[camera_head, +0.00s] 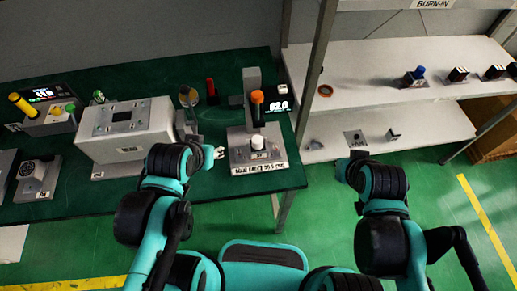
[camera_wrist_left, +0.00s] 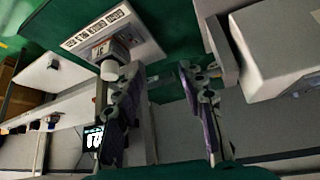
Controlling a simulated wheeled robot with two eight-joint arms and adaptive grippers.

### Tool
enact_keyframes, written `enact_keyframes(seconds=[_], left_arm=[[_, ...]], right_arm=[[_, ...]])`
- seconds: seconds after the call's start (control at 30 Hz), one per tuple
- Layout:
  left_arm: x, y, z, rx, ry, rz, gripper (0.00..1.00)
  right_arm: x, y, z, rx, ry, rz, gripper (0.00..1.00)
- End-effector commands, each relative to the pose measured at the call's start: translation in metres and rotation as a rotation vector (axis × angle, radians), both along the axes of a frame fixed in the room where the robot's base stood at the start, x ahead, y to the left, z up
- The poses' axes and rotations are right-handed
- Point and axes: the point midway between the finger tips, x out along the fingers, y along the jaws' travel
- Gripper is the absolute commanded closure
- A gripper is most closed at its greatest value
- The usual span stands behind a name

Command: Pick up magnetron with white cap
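The magnetron with white cap (camera_head: 258,144) stands upright on the plate of a grey press fixture (camera_head: 240,162) near the green table's right end. Its white cap also shows in the left wrist view (camera_wrist_left: 109,70), left of the fingers. My left gripper (camera_head: 218,153) is beside the fixture, to the left of the magnetron and apart from it. In the left wrist view my left gripper (camera_wrist_left: 162,95) has its two fingers spread with nothing between them. My right arm (camera_head: 378,180) is over the floor at the right; its fingers are hidden or too small to tell.
A large grey box machine (camera_head: 125,135) stands left of my left gripper. The press column with an orange-topped handle (camera_head: 257,98) rises behind the magnetron. A shelf rack (camera_head: 375,58) at the right holds a blue-capped part (camera_head: 418,75) and several small parts.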

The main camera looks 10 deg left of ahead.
Motion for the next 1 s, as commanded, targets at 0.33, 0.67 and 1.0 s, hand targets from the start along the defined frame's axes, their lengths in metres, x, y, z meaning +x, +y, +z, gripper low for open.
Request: enact_keyframes(seconds=[0.33,0.67,1.0], left_arm=[[0.022,-0.014,0.006,0.054,0.112,-0.242,0.44],[0.082,-0.055,-0.008,0.066,0.195,-1.002,0.44],[0.111,-0.074,-0.029,0.036,0.051,-1.480,0.44]], right_arm=[[0.000,0.000,0.009,0.000,0.000,0.000,1.00],[0.000,0.000,0.026,0.000,0.000,0.000,1.00],[0.000,0.000,0.033,0.000,0.000,0.000,1.00]])
